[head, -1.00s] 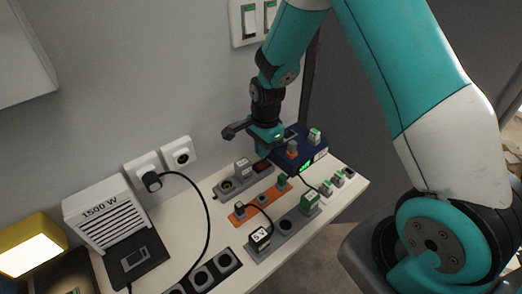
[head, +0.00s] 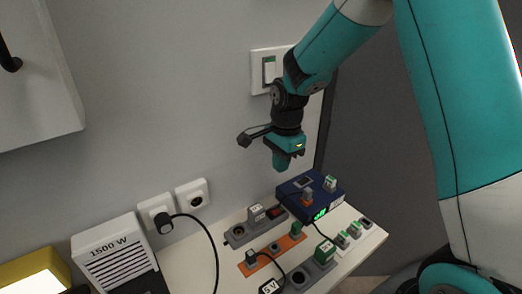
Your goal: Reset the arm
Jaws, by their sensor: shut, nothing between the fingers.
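My gripper (head: 283,163) is in the head view, pointing down with its fingers together and nothing between them. It hangs in the air above and a little left of a dark blue box (head: 325,203) with a green lit display. A clear gap shows between the fingertips and the box. My teal arm reaches in from the upper right and covers part of a white wall switch panel (head: 257,72).
A white shelf holds a grey power strip (head: 238,236), an orange strip (head: 257,266) and several small plugs. A white 1500 W heater (head: 115,254) and a yellow lamp (head: 35,268) stand left. Two wall sockets (head: 192,195) and a wall cabinet (head: 40,110) are behind.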

